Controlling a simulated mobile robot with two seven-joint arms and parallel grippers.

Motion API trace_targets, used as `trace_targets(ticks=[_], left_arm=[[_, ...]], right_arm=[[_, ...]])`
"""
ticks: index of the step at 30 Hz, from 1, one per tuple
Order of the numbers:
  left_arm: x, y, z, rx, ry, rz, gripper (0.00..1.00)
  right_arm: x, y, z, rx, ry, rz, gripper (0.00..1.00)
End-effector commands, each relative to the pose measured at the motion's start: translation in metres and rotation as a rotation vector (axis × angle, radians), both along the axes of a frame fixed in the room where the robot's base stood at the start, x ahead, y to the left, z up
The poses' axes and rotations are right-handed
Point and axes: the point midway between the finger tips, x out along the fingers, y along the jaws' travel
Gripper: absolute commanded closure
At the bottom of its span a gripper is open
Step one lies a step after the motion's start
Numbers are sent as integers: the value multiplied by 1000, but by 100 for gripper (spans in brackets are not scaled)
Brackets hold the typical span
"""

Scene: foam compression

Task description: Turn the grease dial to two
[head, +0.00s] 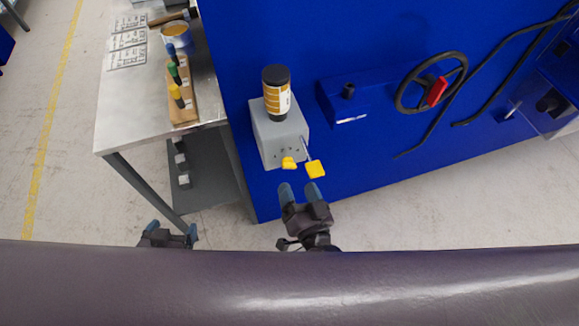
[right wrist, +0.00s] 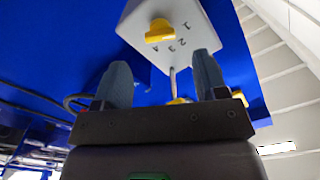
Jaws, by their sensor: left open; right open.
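The yellow grease dial (head: 289,163) sits on the front of a light grey box (head: 268,143) fixed to the blue machine. In the right wrist view the dial (right wrist: 159,31) lies above the numerals 1 to 4, which run in an arc below and to its right. I cannot tell which numeral it points to. My right gripper (head: 299,192) is open, just in front of and below the dial, apart from it. Its two fingers (right wrist: 161,76) show empty in the right wrist view. My left gripper (head: 172,232) is open and empty, low at the left.
A yellow paddle (head: 315,169) on a thin rod stands right beside the dial. A black-capped grease cartridge (head: 277,92) stands on the box. A metal table (head: 122,133) holds screwdrivers, a can and papers. A handwheel (head: 401,95) is on the machine at right.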

Motion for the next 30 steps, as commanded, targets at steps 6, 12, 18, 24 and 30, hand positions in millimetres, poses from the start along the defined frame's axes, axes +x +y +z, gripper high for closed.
trace_targets(ticks=[6,12,18,24,30], left_arm=[[0,0,0,1,0,0,15],[0,1,0,4,0,-1,15],[1,2,0,4,-1,-1,15],[2,1,1,5,-3,-2,15],[2,1,1,4,-5,-3,15]], right_arm=[[36,12,1,0,-1,2,34],[55,18,0,-2,0,1,34],[61,20,0,-1,2,1,34],[61,20,0,-1,2,1,34],[61,20,0,-1,1,1,62]])
